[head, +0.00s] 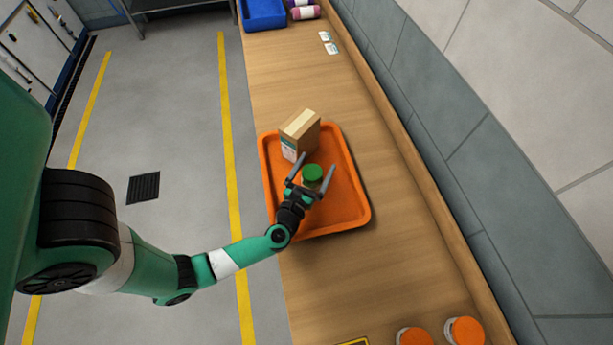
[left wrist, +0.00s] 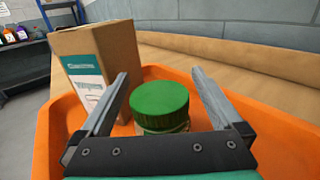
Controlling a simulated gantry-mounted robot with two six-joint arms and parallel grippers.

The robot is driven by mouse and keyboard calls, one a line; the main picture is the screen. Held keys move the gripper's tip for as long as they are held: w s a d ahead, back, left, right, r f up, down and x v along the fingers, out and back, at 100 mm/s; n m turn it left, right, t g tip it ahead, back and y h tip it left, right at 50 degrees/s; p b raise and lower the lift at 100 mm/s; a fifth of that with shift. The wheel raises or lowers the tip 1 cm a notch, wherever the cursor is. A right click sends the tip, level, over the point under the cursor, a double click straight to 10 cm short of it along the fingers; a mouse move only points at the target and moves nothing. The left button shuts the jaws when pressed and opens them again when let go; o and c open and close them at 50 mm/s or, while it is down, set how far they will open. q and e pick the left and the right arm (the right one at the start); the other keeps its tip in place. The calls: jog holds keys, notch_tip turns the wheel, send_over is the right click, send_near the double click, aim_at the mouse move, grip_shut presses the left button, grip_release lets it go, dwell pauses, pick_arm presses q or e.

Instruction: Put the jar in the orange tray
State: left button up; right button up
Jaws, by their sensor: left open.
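The jar (head: 312,174) has a green lid and stands upright in the orange tray (head: 351,209) on the wooden counter. In the left wrist view the jar (left wrist: 160,104) sits between the two fingers, with its lower part hidden by the gripper. My left gripper (head: 314,170) is open around the jar, with a visible gap between each finger and the lid. The orange tray also shows in the left wrist view (left wrist: 285,146). My right gripper is in neither view.
A cardboard box (head: 299,134) stands in the tray beside the jar, and shows in the left wrist view (left wrist: 100,66). Orange-lidded jars (head: 464,331) stand at the near end of the counter. A blue bin (head: 264,14) is at the far end. The counter between is mostly clear.

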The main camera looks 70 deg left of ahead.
pick_arm(q)
jog(key=v, duration=1)
jog(key=shift+s+d, duration=0.1)
jog(key=shift+d, duration=0.1)
jog(key=shift+s+d, duration=0.25)
jog(key=shift+s, duration=0.15)
jog(key=shift+w, duration=0.1)
